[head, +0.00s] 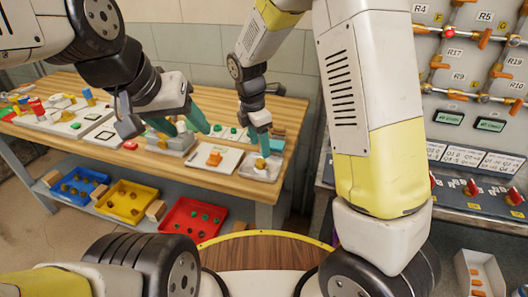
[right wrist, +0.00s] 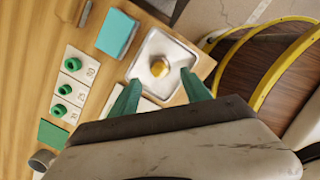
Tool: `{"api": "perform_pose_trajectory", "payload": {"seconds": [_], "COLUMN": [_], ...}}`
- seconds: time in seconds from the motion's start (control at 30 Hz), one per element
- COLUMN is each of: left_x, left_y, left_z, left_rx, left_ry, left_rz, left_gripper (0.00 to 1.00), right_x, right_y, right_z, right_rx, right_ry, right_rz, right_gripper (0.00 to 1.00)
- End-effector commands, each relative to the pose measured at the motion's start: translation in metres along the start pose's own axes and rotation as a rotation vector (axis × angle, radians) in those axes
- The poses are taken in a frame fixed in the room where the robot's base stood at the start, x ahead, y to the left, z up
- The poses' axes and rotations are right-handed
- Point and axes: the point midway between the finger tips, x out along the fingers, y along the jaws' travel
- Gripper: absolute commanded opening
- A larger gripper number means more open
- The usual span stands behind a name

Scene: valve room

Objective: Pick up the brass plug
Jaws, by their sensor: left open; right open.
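The brass plug (right wrist: 159,69) sits in a square silver tray (right wrist: 146,51) in the right wrist view. In the head view the plug (head: 260,163) is small in the tray (head: 246,171) at the table's front right. My right gripper (head: 262,150) points down above the tray. In the right wrist view its teal fingers (right wrist: 161,90) are open, with the plug just beyond and between the tips; nothing is held. My left gripper (head: 183,130) is open and empty over the table, left of the right one. Contact with the plug cannot be seen.
The wooden table (head: 112,154) holds panels and coloured parts. A teal block (right wrist: 118,34) lies beside the tray, and green parts (right wrist: 66,89) sit on white plates. Blue (head: 68,196), yellow (head: 118,212) and red (head: 182,224) bins stand on the shelf below. A valve panel (head: 462,130) is at right.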

Motion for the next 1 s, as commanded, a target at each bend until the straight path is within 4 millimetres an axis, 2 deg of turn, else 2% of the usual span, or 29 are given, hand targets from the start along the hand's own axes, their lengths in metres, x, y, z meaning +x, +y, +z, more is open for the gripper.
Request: {"api": "perform_pose_trajectory", "payload": {"seconds": [0.4, 0.67, 0.7, 0.9, 0.97, 1.0], "left_x": [0.0, 0.0, 0.0, 0.0, 0.0, 0.0], "left_y": [0.0, 0.0, 0.0, 0.0, 0.0, 0.0], "left_z": [0.0, 0.0, 0.0, 0.0, 0.0, 0.0], "left_rx": [0.0, 0.0, 0.0, 0.0, 0.0, 0.0], "left_ry": [0.0, 0.0, 0.0, 0.0, 0.0, 0.0], "left_rz": [0.0, 0.0, 0.0, 0.0, 0.0, 0.0], "left_gripper": [0.55, 0.55, 0.55, 0.55, 0.55, 0.55], "right_x": [0.054, 0.058, 0.058, 0.057, 0.057, 0.057], "right_y": [0.001, 0.002, 0.002, 0.002, 0.002, 0.002], "right_z": [-0.003, -0.003, -0.003, -0.003, -0.003, -0.003], "right_rx": [0.003, 0.003, 0.003, 0.004, 0.004, 0.004], "right_ry": [0.0, 0.001, 0.001, 0.001, 0.001, 0.001], "right_rz": [-0.001, 0.001, 0.001, 0.001, 0.001, 0.001], "right_gripper": [0.56, 0.56, 0.54, 0.15, 0.03, 0.0]}}
